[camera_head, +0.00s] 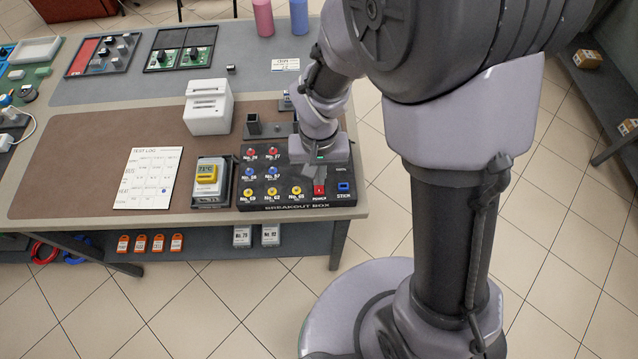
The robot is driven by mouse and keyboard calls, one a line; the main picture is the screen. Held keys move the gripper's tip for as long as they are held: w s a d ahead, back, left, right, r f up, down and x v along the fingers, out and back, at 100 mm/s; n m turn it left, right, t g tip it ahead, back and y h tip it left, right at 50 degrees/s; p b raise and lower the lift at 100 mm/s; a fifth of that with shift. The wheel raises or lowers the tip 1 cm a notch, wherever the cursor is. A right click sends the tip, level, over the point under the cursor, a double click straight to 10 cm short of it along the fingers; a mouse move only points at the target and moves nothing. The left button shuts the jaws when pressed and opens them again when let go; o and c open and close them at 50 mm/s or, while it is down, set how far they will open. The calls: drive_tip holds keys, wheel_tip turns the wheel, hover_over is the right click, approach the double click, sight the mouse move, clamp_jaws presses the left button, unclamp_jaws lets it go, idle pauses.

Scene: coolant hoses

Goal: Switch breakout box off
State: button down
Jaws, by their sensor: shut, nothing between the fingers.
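The breakout box (260,202) is a black box at the front right corner of the table, with several red, blue and yellow jacks and a blue port at its right. Its red power switch (319,189) is near the front right of the panel. My gripper (320,178) points down over the box, right above or at the switch. Its fingers look closed with nothing held. I cannot tell whether the fingertips touch the switch or which way the switch is set. My arm and gripper hide the back right part of the box.
A white device (208,107) and a dark fixture (268,127) are behind. The mat's left part is clear.

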wheel_tip(320, 180, up, 6)
drive_tip(key=p, duration=0.4)
drive_tip(key=shift+r+p, duration=0.2)
drive_tip(key=shift+p, duration=0.1)
